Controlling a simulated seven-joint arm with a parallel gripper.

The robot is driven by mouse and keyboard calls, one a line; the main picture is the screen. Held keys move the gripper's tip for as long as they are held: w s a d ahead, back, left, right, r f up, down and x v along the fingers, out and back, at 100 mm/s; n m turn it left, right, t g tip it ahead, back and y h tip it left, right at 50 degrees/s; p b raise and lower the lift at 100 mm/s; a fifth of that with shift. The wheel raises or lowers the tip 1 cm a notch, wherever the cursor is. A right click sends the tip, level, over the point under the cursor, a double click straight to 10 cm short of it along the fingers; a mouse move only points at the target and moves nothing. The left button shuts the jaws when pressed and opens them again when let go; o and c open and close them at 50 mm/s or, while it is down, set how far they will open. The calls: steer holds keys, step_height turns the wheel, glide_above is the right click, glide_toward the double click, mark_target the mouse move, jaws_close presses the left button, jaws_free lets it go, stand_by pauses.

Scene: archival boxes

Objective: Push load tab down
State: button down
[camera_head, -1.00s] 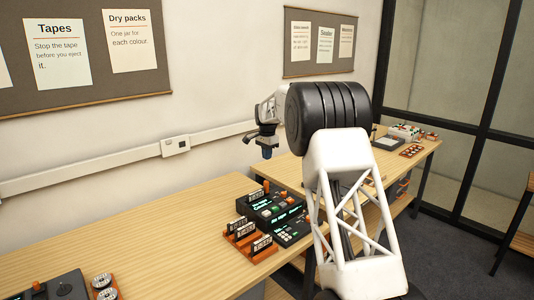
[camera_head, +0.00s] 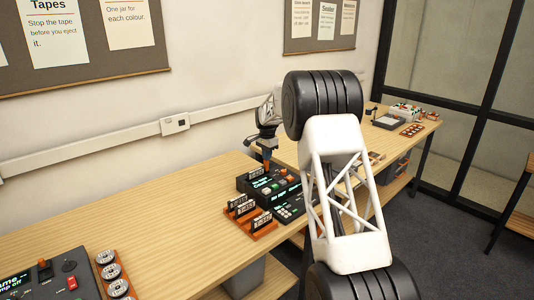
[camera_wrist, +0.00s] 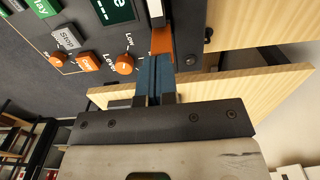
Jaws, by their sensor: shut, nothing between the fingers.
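A dark tape deck (camera_head: 246,184) with a lit display and coloured buttons stands on the wooden table. An orange upright tab (camera_head: 267,166) rises at its back edge, and it also shows in the wrist view (camera_wrist: 162,40). My gripper (camera_head: 266,156) points down over this tab. In the wrist view its blue fingers (camera_wrist: 158,62) are closed together and empty, with the tips right at the tab. I cannot tell whether they touch it. The wrist view shows a green Play button (camera_wrist: 42,8), a Stop button (camera_wrist: 66,37) and an orange knob (camera_wrist: 124,64).
An orange rack (camera_head: 262,235) with several labelled cassettes stands in front of the deck. Another dark device (camera_head: 45,280) and a row of round reels (camera_head: 112,271) are at the near left. The table between is clear. A wall rail (camera_head: 90,151) runs behind.

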mark_target(267, 171)
steer(key=shift+f, duration=0.1)
steer(key=shift+f, duration=1.75)
steer(key=shift+r, duration=0.1)
step_height(267, 171, up, 14)
steer(key=shift+r, duration=0.15)
